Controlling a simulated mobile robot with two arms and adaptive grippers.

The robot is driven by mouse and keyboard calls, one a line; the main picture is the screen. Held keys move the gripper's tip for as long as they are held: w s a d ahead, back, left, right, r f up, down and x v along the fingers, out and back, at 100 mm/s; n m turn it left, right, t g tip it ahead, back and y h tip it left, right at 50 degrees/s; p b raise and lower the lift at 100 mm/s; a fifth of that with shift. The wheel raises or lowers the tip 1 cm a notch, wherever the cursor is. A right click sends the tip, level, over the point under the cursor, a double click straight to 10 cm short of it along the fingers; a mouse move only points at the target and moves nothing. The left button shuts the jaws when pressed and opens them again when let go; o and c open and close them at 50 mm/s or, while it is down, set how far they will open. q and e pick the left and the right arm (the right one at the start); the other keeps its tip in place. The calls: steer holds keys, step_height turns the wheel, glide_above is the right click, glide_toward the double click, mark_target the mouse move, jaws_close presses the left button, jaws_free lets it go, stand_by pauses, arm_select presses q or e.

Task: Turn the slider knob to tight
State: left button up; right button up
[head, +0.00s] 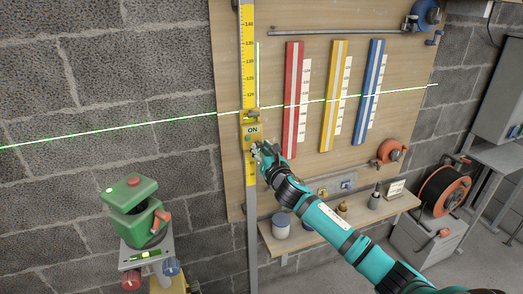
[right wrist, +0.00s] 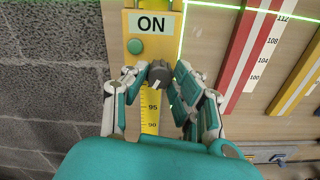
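The yellow slider (head: 251,131) with its "ON" label sits on the upright yellow measuring rail (head: 246,60) in the head view. In the right wrist view, the slider (right wrist: 152,24) shows a green button. The dark slider knob (right wrist: 159,75) is below it, with a small white mark on its lower part. My right gripper (right wrist: 161,72) has its fingertips on either side of the knob and appears shut on it. In the head view, my right gripper (head: 258,149) hides the knob. My left gripper is not in view.
A green laser line crosses the wall and wooden board (head: 290,20). Red (head: 293,100), yellow (head: 334,95) and blue (head: 368,90) scales hang right of the rail. A shelf (head: 330,225) with jars is below. A green device (head: 135,205) stands at lower left.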

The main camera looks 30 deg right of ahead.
jaws_close()
